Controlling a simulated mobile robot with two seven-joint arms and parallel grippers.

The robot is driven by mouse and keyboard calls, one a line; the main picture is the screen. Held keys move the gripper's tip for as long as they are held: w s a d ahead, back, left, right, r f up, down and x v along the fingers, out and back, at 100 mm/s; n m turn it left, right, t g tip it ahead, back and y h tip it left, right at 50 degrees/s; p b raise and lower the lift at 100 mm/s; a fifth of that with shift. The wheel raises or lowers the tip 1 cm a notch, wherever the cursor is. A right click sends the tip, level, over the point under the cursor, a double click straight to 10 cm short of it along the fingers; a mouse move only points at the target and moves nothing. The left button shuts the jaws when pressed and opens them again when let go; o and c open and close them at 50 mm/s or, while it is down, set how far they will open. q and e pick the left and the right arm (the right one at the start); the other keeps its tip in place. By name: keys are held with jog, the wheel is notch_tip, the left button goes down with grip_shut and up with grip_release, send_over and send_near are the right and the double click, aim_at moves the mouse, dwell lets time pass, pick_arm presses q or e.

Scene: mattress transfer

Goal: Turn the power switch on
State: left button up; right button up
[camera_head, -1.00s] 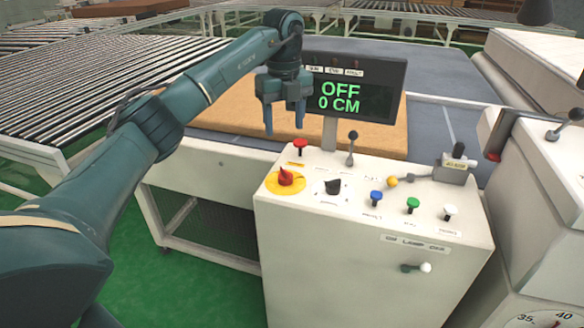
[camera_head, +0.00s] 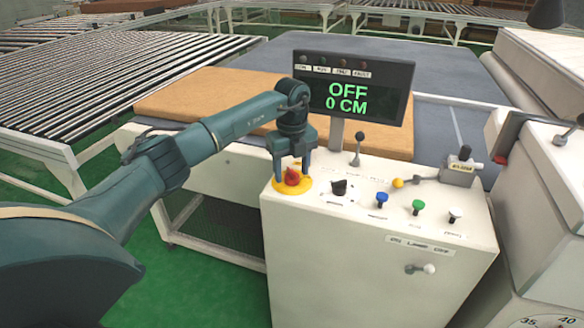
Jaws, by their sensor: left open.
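A white control box (camera_head: 365,270) stands in front of me with a sloped top panel. A red rotary knob (camera_head: 292,176) on a yellow round plate sits at the panel's left. My left gripper (camera_head: 292,178) is open above it, its two fingers pointing down on either side of the knob. I cannot tell whether they touch it. A black rotary knob (camera_head: 339,187) is just to the right. The screen (camera_head: 348,97) reads OFF and 0 CM in green. The red push button at the back left of the panel is hidden behind my gripper. My right gripper is out of view.
Blue (camera_head: 382,198), green (camera_head: 418,206) and white (camera_head: 455,214) buttons line the panel's right. A black-topped lever (camera_head: 358,146) stands behind. A tan mattress (camera_head: 190,98) lies behind my left arm, with roller conveyors (camera_head: 110,80) beyond. A white machine (camera_head: 545,220) stands at right.

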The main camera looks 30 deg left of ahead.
pick_arm(q)
jog(key=shift+c, duration=0.6)
jog(key=c, duration=0.9)
jog(key=shift+o, duration=0.2)
jog(key=shift+m, duration=0.4)
jog(key=m, duration=0.3)
jog(key=shift+r+m+p, duration=0.1)
jog(key=shift+m+p, duration=0.2)
jog(key=shift+p, duration=0.05)
jog(key=m, duration=0.4)
jog(key=shift+m, duration=0.3)
jog(key=m, duration=0.4)
jog(key=shift+m, duration=2.5)
